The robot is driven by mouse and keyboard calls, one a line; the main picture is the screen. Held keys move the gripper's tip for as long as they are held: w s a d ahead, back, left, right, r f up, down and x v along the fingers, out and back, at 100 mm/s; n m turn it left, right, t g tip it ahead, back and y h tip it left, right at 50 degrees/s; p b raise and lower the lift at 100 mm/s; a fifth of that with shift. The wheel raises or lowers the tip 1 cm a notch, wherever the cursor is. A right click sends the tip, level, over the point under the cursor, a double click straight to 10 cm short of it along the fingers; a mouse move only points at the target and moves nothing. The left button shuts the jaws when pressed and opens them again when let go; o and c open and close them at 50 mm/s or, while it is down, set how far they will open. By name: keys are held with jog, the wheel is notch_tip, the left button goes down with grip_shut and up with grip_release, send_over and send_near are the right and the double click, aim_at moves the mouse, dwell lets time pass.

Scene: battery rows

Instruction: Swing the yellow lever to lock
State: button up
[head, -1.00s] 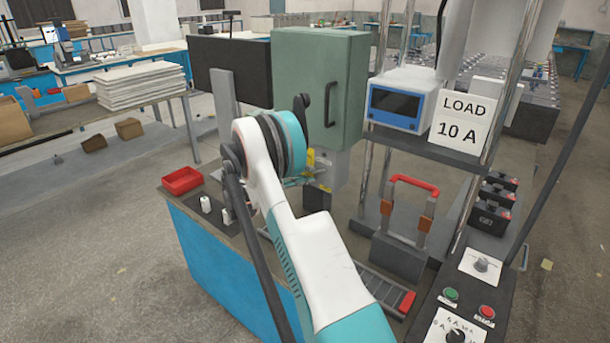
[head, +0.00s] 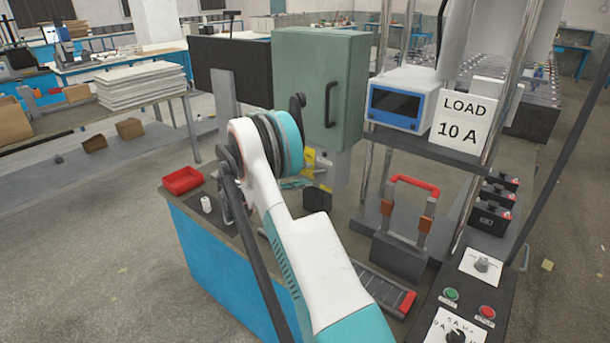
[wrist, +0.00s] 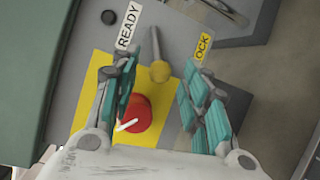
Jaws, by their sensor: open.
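The yellow lever shows in the wrist view as a yellow knob (wrist: 160,71) with a grey stem, above a grey panel with a yellow plate (wrist: 92,92). A READY label (wrist: 128,25) is up and left of the knob, and a partly covered label reading "OCK" (wrist: 202,47) is to its right. My gripper (wrist: 163,68) is open, with one teal finger on each side of the knob. Gaps show on both sides. In the head view, yellow parts (head: 309,160) show below the green cabinet, and my arm hides most of the gripper.
A red round button (wrist: 132,113) sits on the yellow plate between my fingers. The green cabinet (head: 345,60) stands above the work spot. A red tray (head: 183,180) and a white bottle (head: 206,204) are on the bench. A red-handled frame (head: 415,184) stands to the right.

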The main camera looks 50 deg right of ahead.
jog(key=v, duration=1)
jog(key=shift+a, duration=0.3)
jog(key=shift+w, duration=0.1)
jog(key=s+a+r+n+t+y, duration=0.3)
jog(key=s+a+r+t+y, duration=0.4)
jog(key=a+r, duration=0.55)
jog(key=s+a+f+t+y, duration=0.1)
jog(key=s+a+t+y, duration=0.2)
jog(key=s+a, duration=0.8)
jog(key=s+a+f+m+t+y, duration=0.1)
jog(key=s+a+y, duration=0.4)
jog(key=s+a, duration=0.6)
jog(key=shift+a+f+t, duration=0.5)
jog(key=shift+a+t, duration=0.05)
jog(key=shift+t, duration=0.55)
jog(key=shift+c, duration=0.2)
